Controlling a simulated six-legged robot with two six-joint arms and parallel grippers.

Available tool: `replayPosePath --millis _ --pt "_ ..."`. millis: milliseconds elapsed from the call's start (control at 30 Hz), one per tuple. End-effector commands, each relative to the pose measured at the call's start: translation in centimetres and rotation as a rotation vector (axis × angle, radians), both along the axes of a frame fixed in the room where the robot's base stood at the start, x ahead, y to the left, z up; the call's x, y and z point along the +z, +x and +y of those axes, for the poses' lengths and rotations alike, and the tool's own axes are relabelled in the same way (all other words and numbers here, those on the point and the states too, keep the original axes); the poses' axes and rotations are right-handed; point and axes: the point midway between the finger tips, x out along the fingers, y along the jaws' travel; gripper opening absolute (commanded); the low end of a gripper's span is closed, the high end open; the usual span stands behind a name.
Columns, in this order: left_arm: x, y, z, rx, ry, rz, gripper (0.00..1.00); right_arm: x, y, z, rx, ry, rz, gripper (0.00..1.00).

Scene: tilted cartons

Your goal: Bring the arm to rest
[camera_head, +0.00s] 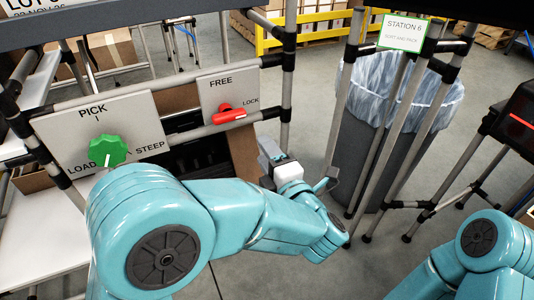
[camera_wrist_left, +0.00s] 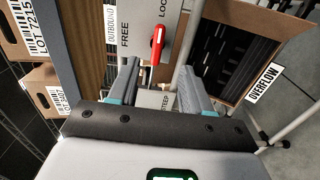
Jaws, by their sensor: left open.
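My left arm (camera_head: 220,215) is teal and comes in from the left, bending at its elbow back toward the panels. My left gripper (camera_head: 270,152) is beside the right edge of the FREE/LOCK panel. In the left wrist view its two fingers (camera_wrist_left: 158,82) are apart, with no object held between them. The red lever (camera_head: 228,115) on the FREE/LOCK panel lies toward the LOCK side. It also shows beyond the fingertips in the left wrist view (camera_wrist_left: 157,45). My right arm (camera_head: 478,255) shows at the lower right; its gripper is out of view.
A green knob (camera_head: 108,150) sits on the PICK panel (camera_head: 62,125) at the left. Grey rails (camera_head: 288,85) frame the panels. A grey bin with a clear liner (camera_head: 375,85) stands at the right behind thin posts. A carton marked OVERFLOW (camera_wrist_left: 265,80) is near the gripper. Open floor (camera_head: 325,60) lies behind.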

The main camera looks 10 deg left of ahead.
Motion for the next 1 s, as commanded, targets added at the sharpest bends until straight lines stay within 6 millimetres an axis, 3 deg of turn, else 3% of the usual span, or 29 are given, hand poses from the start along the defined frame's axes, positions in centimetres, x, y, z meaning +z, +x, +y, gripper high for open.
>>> replayPosePath --millis 300,367,467,567,600,733,800,900,1000 --pt "-0.1 0.1 0.3 0.007 0.0 0.004 0.49 0.0 0.0 0.0 0.0 0.0 0.0 0.43" --pt "-0.7 0.5 1.5 0.031 0.002 0.014 0.49 0.0 0.0 0.0 0.0 0.0 0.0 0.43" --pt "-3.3 1.4 5.7 0.12 0.014 0.066 0.49 0.0 0.0 0.0 0.0 0.0 0.0 0.43" --pt "-8.4 1.6 12.0 0.21 0.067 0.176 0.49 0.0 0.0 0.0 0.0 0.0 0.0 0.43" --pt "-11.1 1.7 14.1 0.201 0.09 0.24 0.49 0.0 0.0 0.0 0.0 0.0 0.0 0.43" --pt "-21.2 0.5 18.1 0.027 0.156 0.54 0.49 0.0 0.0 0.0 0.0 0.0 0.0 0.43" --pt "-26.8 -1.6 18.3 -0.135 0.179 0.729 0.49 0.0 0.0 0.0 0.0 0.0 0.0 0.43" --pt "-33.4 -5.9 16.5 -0.422 0.204 0.975 0.49 0.0 0.0 0.0 0.0 0.0 0.0 0.43" --pt "-37.4 -10.8 13.4 -0.727 0.234 1.149 0.49 0.0 0.0 0.0 0.0 0.0 0.0 0.43"
